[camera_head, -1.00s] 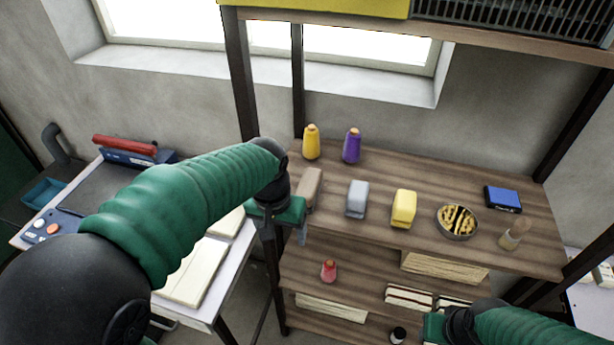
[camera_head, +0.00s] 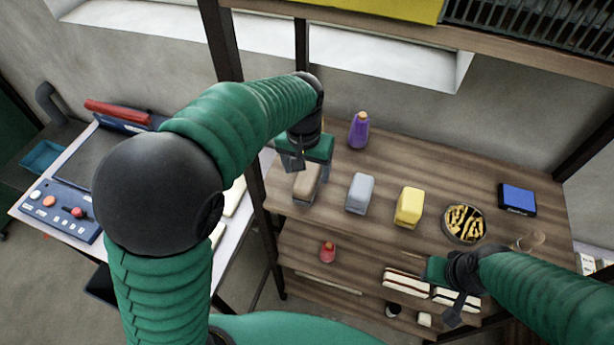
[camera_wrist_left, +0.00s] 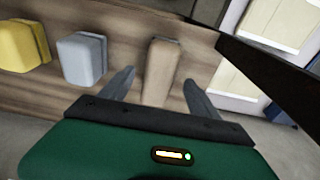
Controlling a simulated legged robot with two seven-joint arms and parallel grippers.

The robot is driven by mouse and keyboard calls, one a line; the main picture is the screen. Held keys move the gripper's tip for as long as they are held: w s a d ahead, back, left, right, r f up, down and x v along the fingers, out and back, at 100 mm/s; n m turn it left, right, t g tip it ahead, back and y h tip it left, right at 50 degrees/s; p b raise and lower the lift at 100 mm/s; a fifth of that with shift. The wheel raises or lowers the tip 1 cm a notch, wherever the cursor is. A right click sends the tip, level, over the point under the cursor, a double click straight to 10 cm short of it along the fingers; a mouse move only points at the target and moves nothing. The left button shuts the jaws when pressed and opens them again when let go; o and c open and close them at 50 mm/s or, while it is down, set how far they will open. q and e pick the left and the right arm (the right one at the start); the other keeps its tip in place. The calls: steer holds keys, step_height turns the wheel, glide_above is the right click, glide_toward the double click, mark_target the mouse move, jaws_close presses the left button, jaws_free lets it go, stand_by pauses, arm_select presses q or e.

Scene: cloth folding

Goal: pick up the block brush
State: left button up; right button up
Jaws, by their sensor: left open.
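The block brush appears to be the brown block (camera_head: 306,187) at the left end of the wooden shelf top. My left gripper (camera_head: 296,160) is open above and just behind it, partly covering it. In the left wrist view, the brown block (camera_wrist_left: 161,72) shows between the two spread fingers, with a gap on each side. No grip on it shows. My right gripper (camera_head: 432,285) is low at the right, in front of the shelf; its jaw state is unclear.
A grey block (camera_head: 360,193) and a yellow block (camera_head: 409,207) stand right of the brown one. A dark post (camera_head: 222,50) rises at the left.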

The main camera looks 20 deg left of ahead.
mark_target(309, 173)
arm_select(q)
steer(key=f, duration=0.1)
steer(key=w+f, duration=0.1)
steer(key=f, duration=0.1)
steer(key=f+p, duration=0.1)
steer(key=f, duration=0.1)
steer(key=shift+w+d+f, duration=0.15)
steer(key=shift+w+f, duration=0.1)
steer(key=shift+w, duration=0.1)
steer(key=shift+d+f, duration=0.1)
steer(key=shift+s, duration=0.2)
steer(key=shift+c, duration=0.3)
steer(key=shift+w+a, duration=0.1)
steer(key=shift+a, duration=0.15)
steer(key=c, duration=0.7)
steer(key=shift+d, duration=0.15)
steer(key=c, duration=0.8)
